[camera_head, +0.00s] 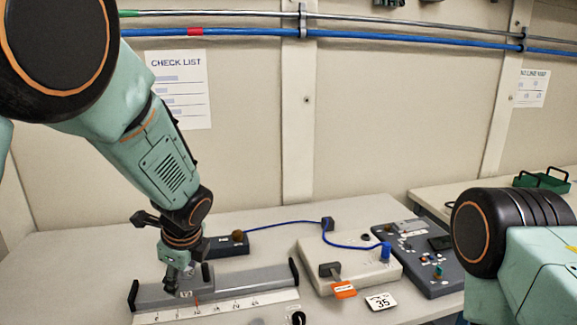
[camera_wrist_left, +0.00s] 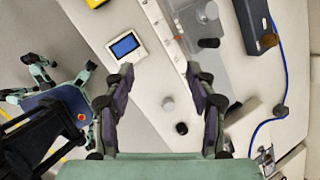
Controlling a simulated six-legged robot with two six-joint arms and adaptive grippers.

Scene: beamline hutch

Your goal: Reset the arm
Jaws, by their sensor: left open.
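My left arm comes in from the left in the head view, bent down over the table. Its gripper (camera_head: 178,283) is in front of the left part of a grey rail (camera_head: 240,280) with black end plates. In the left wrist view the two fingers of the left gripper (camera_wrist_left: 160,82) are spread apart, with nothing held between them. A white scale strip (camera_wrist_left: 165,32) lies beyond the fingertips. My right arm shows only as a thick black joint and a teal link at the right of the head view; its gripper is out of the picture.
Right of the rail are a beige box (camera_head: 370,268) with an orange tag (camera_head: 344,290), a card marked 35 (camera_head: 381,301) and a dark control panel (camera_head: 425,255). A blue cable (camera_head: 285,224) crosses behind. A blue-screened device (camera_wrist_left: 127,46) lies near the table edge.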

